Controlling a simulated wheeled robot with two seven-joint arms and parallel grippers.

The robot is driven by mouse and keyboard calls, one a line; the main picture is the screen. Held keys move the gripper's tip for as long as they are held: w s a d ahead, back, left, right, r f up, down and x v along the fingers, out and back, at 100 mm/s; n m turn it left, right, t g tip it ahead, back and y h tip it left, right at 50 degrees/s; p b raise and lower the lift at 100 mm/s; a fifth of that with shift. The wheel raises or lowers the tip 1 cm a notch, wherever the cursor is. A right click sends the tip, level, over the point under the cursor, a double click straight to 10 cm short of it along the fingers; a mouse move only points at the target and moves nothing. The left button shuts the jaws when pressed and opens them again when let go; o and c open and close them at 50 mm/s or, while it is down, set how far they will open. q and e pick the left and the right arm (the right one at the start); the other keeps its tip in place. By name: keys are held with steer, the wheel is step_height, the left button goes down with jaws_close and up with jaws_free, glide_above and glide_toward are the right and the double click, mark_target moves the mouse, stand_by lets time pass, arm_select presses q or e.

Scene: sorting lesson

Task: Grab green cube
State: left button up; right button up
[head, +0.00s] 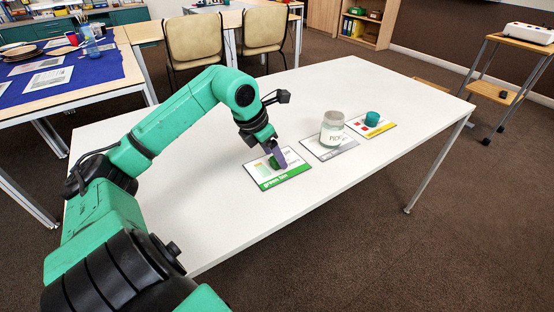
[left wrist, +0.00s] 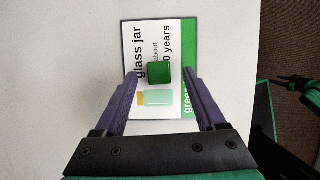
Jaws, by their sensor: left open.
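The green cube (left wrist: 159,72) sits on a white card with a green edge (left wrist: 188,50) in the left wrist view. In the head view the cube (head: 274,162) is partly hidden by my gripper. My left gripper (left wrist: 159,80) is open, its two purple fingers on either side of the cube with gaps between. In the head view the left gripper (head: 279,157) is low over the card (head: 288,181) on the white table. Contact between fingers and cube cannot be seen. My right gripper is not in view.
The white table (head: 225,220) is clear elsewhere. Two chairs (head: 195,42) stand behind it.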

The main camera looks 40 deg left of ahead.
arm_select(q)
steer(key=shift+x, duration=0.8)
jaws_close()
steer(key=shift+r, duration=0.1)
